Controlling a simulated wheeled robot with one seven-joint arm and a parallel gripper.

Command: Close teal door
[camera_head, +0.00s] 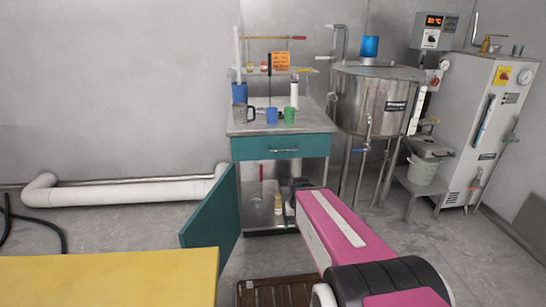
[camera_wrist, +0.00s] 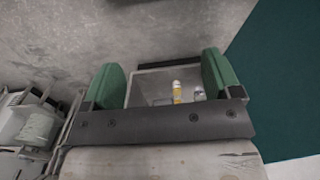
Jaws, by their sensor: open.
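The teal door (camera_head: 212,215) hangs open at the left of the cabinet in the head view, swung outward toward me. It also fills the right side of the wrist view (camera_wrist: 285,75). My gripper (camera_head: 297,184) is in front of the open compartment, right of the door, partly hidden by my arm. In the wrist view its two green fingers (camera_wrist: 163,82) are spread apart with nothing held between them. The door is outside the fingers, beside the right one; I cannot tell whether they touch.
The cabinet's teal drawer (camera_head: 280,147) is shut above the compartment. Small bottles (camera_head: 278,204) stand inside, also visible beyond the fingers. Cups stand on top. A steel tank (camera_head: 378,100) is to the right, a yellow surface (camera_head: 110,280) front left, a brown slatted crate (camera_head: 275,290) below.

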